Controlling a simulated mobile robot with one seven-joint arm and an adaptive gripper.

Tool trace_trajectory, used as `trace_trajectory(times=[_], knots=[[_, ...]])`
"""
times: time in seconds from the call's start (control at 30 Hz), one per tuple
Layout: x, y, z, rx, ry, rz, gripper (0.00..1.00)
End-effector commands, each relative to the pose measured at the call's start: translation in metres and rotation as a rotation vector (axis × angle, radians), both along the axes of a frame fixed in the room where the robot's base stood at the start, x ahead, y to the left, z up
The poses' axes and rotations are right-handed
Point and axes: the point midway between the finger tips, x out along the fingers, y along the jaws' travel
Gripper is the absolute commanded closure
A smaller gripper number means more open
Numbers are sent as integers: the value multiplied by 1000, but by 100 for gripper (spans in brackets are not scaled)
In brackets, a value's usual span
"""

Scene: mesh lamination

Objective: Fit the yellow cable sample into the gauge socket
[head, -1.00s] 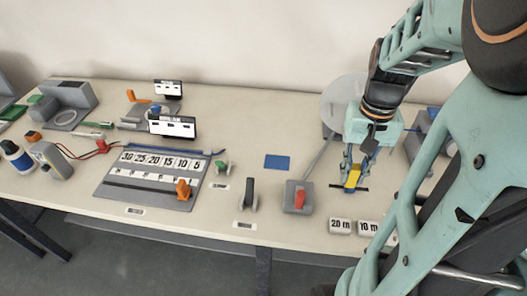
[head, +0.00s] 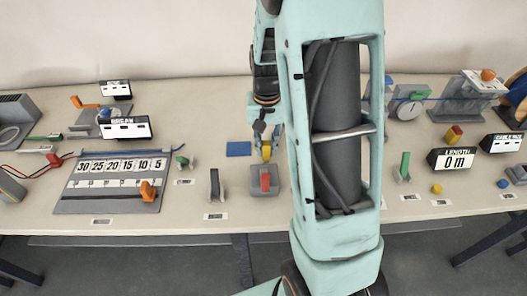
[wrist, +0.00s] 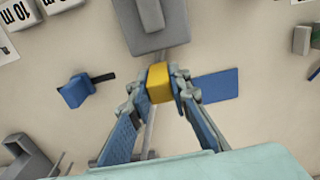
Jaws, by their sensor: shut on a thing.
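My gripper (wrist: 160,88) is shut on the yellow cable sample (wrist: 160,82), a small block shape between the fingertips in the wrist view. In the head view the yellow sample (head: 266,150) shows just behind the grey block with the red lever (head: 265,180), beside the gripper (head: 265,152). I cannot tell its height above the table. A dial gauge (head: 408,108) stands at the back right in the head view. I cannot make out a socket on it, nor tell which thing is the gauge socket. My arm hides part of the table between.
A flat blue pad (head: 238,149) lies left of my gripper. A blue piece with a black rod (wrist: 75,92) shows in the wrist view. The length display (head: 454,159) and a green lever (head: 404,165) stand at the right. A numbered board (head: 112,180) lies at the left.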

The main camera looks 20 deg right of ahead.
Motion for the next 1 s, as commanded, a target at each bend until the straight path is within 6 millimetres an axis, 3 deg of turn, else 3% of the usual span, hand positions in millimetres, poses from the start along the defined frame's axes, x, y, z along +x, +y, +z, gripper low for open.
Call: trace_trajectory(times=[0.13, 0.33, 0.7, 0.73, 0.9, 1.0], knots=[[5, 4, -8, 1, 2, 1, 100], [4, 3, -36, 1, 3, -1, 100], [5, 3, -42, 0, 0, -1, 100], [5, 3, -42, 0, 0, -1, 81], [4, 3, -40, 0, 0, 0, 65], [4, 3, -40, 0, 0, 0, 65]])
